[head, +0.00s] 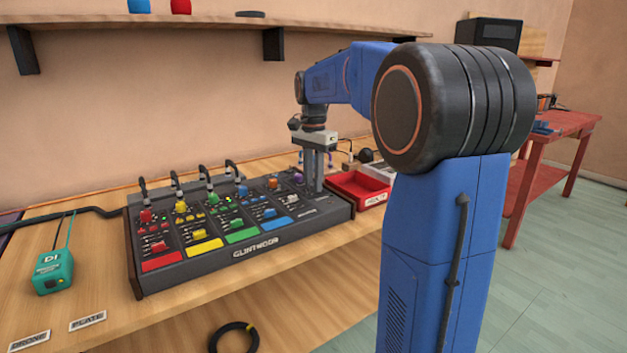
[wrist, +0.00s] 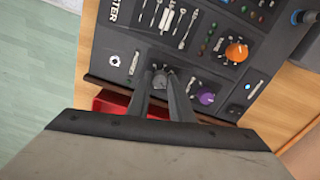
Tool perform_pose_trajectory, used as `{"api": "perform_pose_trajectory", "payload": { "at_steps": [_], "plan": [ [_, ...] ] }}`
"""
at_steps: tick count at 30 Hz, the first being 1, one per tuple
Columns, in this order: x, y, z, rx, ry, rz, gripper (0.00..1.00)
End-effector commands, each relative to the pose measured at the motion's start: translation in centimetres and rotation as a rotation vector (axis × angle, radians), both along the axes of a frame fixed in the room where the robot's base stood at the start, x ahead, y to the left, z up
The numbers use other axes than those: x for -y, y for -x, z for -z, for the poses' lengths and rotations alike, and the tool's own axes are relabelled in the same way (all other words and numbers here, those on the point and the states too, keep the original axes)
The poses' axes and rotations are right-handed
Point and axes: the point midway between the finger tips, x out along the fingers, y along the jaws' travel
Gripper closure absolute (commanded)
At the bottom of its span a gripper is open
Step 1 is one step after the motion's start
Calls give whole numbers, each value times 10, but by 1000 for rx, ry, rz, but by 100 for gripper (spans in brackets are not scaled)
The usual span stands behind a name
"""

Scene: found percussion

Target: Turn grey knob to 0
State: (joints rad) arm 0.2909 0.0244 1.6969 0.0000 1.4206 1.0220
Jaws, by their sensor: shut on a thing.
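The grey knob (wrist: 159,80) shows in the wrist view between my fingertips, on the mixer's panel near its edge. My gripper (wrist: 160,82) points down at the panel and is shut on this knob. The fingers cover part of it, and I cannot read its pointer or scale. In the head view my gripper (head: 315,188) stands over the right end of the dark mixer (head: 262,252), and the grey knob is hidden there.
An orange knob (wrist: 237,51) and a purple knob (wrist: 206,97) sit close by on the panel. A red tray (head: 357,188) stands right of the mixer. Cables (head: 226,165) rise along the mixer's back. A teal box (head: 53,271) lies on the table at left.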

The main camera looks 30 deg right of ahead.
Motion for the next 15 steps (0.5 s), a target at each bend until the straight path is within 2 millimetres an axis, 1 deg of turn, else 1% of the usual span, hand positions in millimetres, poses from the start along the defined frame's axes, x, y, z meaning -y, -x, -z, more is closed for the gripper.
{"api": "perform_pose_trajectory", "payload": {
  "at_steps": [15],
  "plan": [
    [0,0,-1,3,1,-490,100]
  ]
}}
